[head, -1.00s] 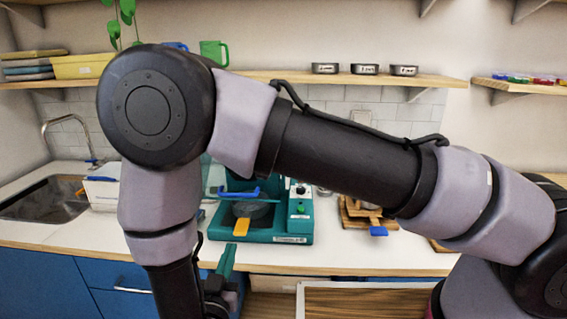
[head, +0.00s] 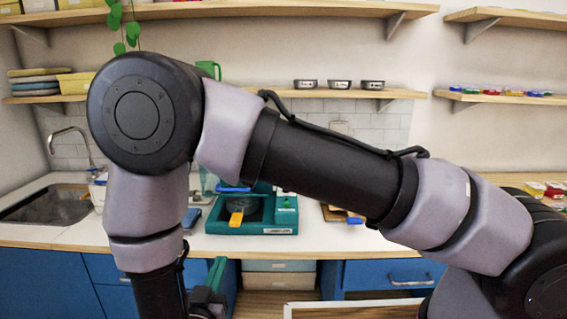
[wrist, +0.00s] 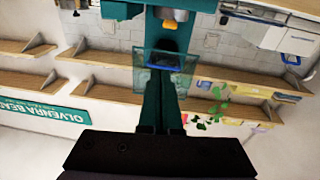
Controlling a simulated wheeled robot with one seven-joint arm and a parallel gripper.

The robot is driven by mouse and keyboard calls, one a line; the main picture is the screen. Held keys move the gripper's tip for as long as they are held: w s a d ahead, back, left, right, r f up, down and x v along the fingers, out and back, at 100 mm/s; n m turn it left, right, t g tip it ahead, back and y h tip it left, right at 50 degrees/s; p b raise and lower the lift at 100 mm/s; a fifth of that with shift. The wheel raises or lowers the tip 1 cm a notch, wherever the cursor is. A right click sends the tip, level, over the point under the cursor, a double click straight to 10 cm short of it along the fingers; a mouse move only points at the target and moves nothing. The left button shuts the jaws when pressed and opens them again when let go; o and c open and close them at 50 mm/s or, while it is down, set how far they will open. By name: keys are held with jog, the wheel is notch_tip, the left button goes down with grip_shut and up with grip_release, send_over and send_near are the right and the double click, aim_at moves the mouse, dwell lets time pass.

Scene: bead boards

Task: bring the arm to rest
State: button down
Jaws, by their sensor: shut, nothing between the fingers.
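My arm is folded across the head view, with its elbow at the upper left. My gripper hangs low at the bottom left of the head view, where only a green finger (head: 216,273) and part of the dark hand show. In the wrist view, my gripper (wrist: 162,76) has its two dark green fingers side by side, shut and empty. The wrist picture is upside down. The fingers overlap the view of a clear teal-tinted panel (wrist: 165,61); I cannot tell the distance between them.
A teal bead station (head: 240,227) with a yellow-handled pan stands on the white counter (head: 308,220). A sink (head: 45,205) is at the left. Blue cabinets (head: 50,285) are below, wall shelves (head: 400,94) above. A wood-rimmed board (head: 370,307) shows at the bottom.

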jog(key=w+d+r+m+g+h, duration=0.3)
jog(key=w+d+r+g+h, duration=0.65)
jog(key=d+r, duration=0.55)
jog(key=s+d+r+m+g+y, duration=0.1)
jog(key=d+r+g+y, duration=0.25)
jog(key=d, duration=0.65)
jog(key=s+d+r+g+y, duration=0.2)
jog(key=d+r+g, duration=0.3)
jog(key=d, duration=0.5)
jog(key=s+d+r+t+y, duration=0.1)
jog(key=d+r+t+y, duration=0.1)
jog(key=r, duration=0.3)
jog(key=s+d+r+t+y, duration=0.1)
jog(key=r+t+y, duration=0.3)
jog(key=r+y, duration=0.1)
jog(key=shift+s+d+r, duration=0.35)
jog(key=shift+d+r, duration=0.05)
jog(key=shift+r, duration=0.1)
